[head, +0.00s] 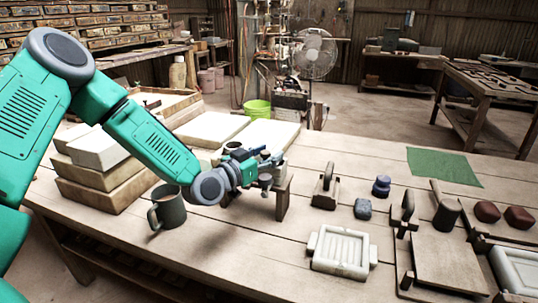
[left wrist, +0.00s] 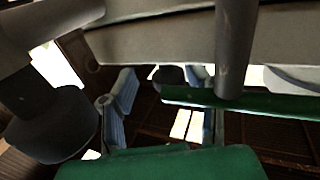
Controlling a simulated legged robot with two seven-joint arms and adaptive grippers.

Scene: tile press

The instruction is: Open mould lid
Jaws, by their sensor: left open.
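A pale rectangular mould (head: 341,250) with a raised rim and side tabs lies on the table, right of my left gripper. A second pale mould (head: 520,270) is cut off at the right edge. A wooden press-like board (head: 447,263) with upright posts sits between them. I cannot tell which part is the mould lid. My left gripper (head: 266,160) is open above a small wooden stand (head: 283,200), well apart from the moulds; whether it touches the stand is unclear. The left wrist view shows its blue fingers spread (left wrist: 163,98). My right gripper is not in view.
A dark mug (head: 168,209) stands below my left forearm, near stacked blocks (head: 97,152). A handled tool (head: 325,190), a blue-grey lump (head: 363,209), reddish lumps (head: 519,218) and a green mat (head: 443,167) lie to the right. The table's front middle is clear.

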